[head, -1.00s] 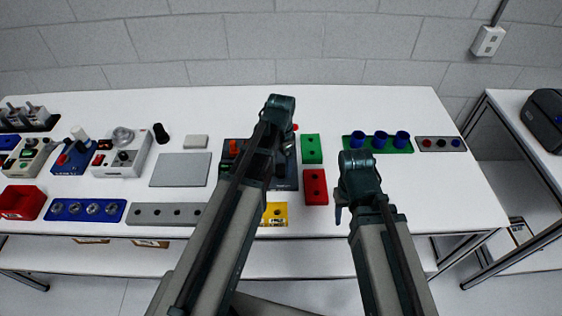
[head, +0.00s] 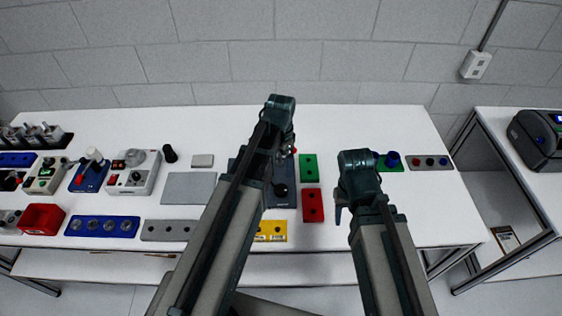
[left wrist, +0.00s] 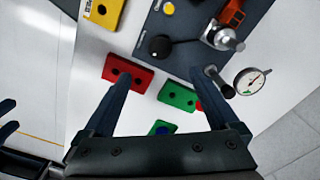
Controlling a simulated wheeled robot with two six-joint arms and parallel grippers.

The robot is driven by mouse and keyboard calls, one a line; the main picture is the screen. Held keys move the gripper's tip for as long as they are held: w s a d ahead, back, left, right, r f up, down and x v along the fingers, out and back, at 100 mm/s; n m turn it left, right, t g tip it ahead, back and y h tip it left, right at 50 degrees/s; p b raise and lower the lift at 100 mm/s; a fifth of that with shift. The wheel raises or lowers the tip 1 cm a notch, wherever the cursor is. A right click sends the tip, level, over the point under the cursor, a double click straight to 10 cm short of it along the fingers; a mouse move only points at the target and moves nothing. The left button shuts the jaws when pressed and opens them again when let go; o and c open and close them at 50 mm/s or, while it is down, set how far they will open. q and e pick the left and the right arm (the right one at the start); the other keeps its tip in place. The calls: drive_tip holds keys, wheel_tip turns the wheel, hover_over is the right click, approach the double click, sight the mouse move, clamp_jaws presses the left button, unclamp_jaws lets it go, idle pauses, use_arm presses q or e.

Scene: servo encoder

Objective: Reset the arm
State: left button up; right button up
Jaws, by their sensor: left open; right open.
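A dark blue-grey panel (head: 290,200) lies mid-bench, partly hidden behind my left arm. It also shows in the left wrist view (left wrist: 185,30), with a black knob (left wrist: 160,45), a yellow button, an orange part (left wrist: 232,14) and a silver fitting on it. A round dial gauge (left wrist: 250,80) is beside the panel. My left gripper (left wrist: 165,78) is open and empty, its fingers spread above a red block (left wrist: 128,73) and a green block (left wrist: 178,97). My right gripper (head: 341,208) hangs right of the red block; its fingers are mostly hidden.
A yellow block (head: 271,232) lies in front of the panel, a grey plate (head: 188,188) to its left. A red bin (head: 41,219) and a blue holed strip (head: 102,227) are further left. A green rack with blue cups (head: 392,160) is partly behind my right arm.

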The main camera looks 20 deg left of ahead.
idle(0.3)
use_arm(q)
drive_tip(key=s+d+f+n+b, duration=0.2)
drive_tip(key=s+d+f+b, duration=0.2)
drive_tip(key=s, duration=0.3)
drive_tip(key=s+d+f+n+y+b, duration=0.1)
drive_tip(key=s+d+f+n+b, duration=0.1)
drive_tip(key=s+d+f+b, duration=0.2)
drive_tip(key=s+d, duration=0.2)
drive_tip(key=s, duration=0.1)
drive_tip(key=shift+s+d+f+n+b, duration=0.15)
drive_tip(key=shift+d+f+n+b, duration=0.15)
drive_tip(key=shift+d+b, duration=0.05)
idle(0.4)
